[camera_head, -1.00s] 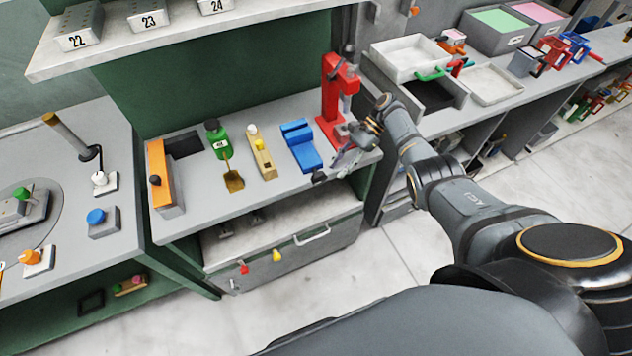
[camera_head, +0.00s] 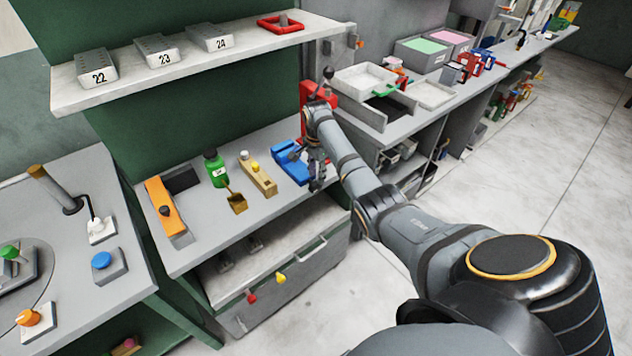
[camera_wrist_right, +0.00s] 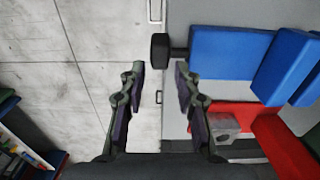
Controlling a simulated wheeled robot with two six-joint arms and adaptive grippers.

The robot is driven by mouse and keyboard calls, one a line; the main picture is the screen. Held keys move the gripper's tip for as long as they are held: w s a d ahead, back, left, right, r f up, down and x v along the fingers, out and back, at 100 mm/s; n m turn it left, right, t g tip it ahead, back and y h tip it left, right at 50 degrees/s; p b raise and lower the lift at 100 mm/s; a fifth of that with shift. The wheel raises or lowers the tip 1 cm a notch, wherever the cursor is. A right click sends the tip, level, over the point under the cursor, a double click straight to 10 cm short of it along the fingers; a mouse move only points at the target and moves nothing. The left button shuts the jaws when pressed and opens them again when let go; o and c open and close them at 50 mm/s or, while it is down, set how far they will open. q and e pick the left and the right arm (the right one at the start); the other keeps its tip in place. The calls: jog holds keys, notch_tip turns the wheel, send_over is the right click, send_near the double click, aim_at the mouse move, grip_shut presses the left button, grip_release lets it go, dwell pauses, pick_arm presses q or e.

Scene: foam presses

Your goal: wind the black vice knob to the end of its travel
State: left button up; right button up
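The blue vice (camera_head: 287,161) sits on the grey bench near its right end. In the right wrist view the vice (camera_wrist_right: 230,52) is at the upper right. Its black knob (camera_wrist_right: 160,46) sticks out from the vice's left end on a short shaft. My right gripper (camera_wrist_right: 158,82) is open and empty. Its two fingers point at the knob, which shows just beyond the fingertips and roughly between them. In the head view my right gripper (camera_head: 316,178) hangs at the vice's front end and hides the knob there. My left gripper is not in view.
A red press (camera_head: 318,92) stands right behind my wrist. Left of the vice are a wooden block (camera_head: 258,175), a green bottle (camera_head: 215,170) and an orange tool (camera_head: 163,205). A shelf (camera_head: 250,42) runs above the bench. White trays (camera_head: 372,82) stand to the right.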

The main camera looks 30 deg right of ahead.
aim_at(315, 187)
notch_tip(315, 187, down, 4)
jog(key=shift+f, duration=0.25)
grip_shut()
jog(key=shift+d+y, duration=0.15)
jog(key=shift+y, duration=0.25)
jog(key=shift+f+y, duration=0.1)
jog(key=shift+y, duration=0.4)
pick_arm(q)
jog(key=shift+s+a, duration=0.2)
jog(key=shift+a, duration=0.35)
pick_arm(e)
grip_release()
jog(key=shift+d, duration=0.1)
